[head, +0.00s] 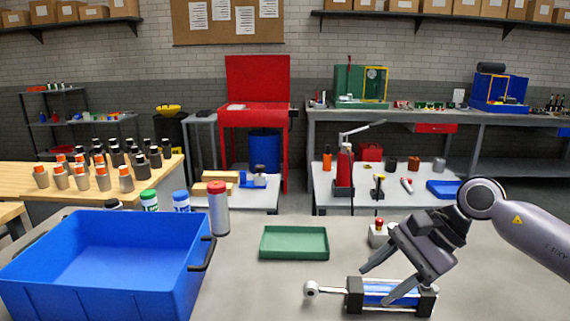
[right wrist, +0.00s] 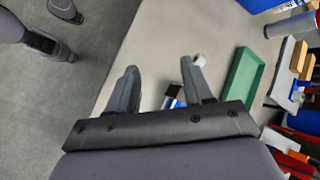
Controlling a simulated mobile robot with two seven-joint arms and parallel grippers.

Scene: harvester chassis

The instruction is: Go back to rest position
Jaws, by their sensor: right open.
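My right gripper (head: 378,284) comes in from the right in the head view. Its fingers are spread and empty, tilted down over a blue cylinder (head: 375,289) with black end caps and a rod eye. One finger overlaps the cylinder in that view; contact cannot be told. In the right wrist view the open fingers (right wrist: 159,80) show the cylinder (right wrist: 172,98) partly hidden beyond them. What looks like my left gripper (right wrist: 62,30) shows at the upper left of the right wrist view, over the floor, partly cut off. It is not in the head view.
A blue crate (head: 185,266) stands at the left of the grey table. A green tray (head: 294,257) lies mid-table, with a red-and-grey bottle (head: 218,208) left of it. A box with a red button (head: 378,234) stands just behind my right gripper. The table between crate and cylinder is clear.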

